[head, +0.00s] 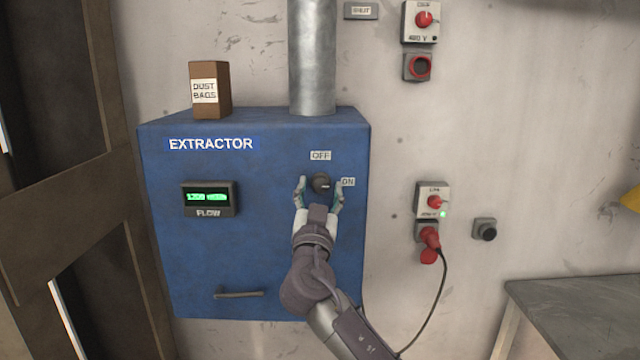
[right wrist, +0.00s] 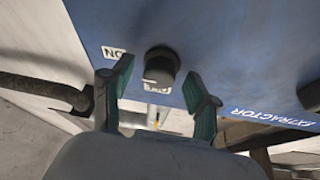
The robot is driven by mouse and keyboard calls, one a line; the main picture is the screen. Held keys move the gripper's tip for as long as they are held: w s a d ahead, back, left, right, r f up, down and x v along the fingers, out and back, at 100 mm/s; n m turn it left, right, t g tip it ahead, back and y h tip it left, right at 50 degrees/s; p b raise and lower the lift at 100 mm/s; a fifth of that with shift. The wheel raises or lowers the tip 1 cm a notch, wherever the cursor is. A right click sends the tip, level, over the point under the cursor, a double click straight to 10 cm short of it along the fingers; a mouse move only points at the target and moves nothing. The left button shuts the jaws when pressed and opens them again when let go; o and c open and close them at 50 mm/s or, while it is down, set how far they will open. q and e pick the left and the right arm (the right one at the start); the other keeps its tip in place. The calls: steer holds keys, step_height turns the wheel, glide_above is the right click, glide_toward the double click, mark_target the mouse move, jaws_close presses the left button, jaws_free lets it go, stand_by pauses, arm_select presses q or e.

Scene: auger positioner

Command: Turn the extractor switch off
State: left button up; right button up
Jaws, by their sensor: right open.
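The extractor (head: 260,250) is a blue wall cabinet with an EXTRACTOR sign. Its switch (head: 321,182) is a dark round knob on the upper right of the front, with an OFF label (head: 320,156) above it and an ON label (head: 348,182) to its right. In the right wrist view the knob (right wrist: 161,65) sits between the open fingertips (right wrist: 159,75), with gaps on both sides. My left gripper is not in view.
A green-lit FLOW display (head: 209,198) and a handle (head: 239,293) are on the cabinet front. A dust bags box (head: 210,90) and a metal duct (head: 312,60) stand on top.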

steer(key=shift+w, duration=0.1)
steer(key=c, duration=1.1)
steer(key=shift+c, duration=0.2)
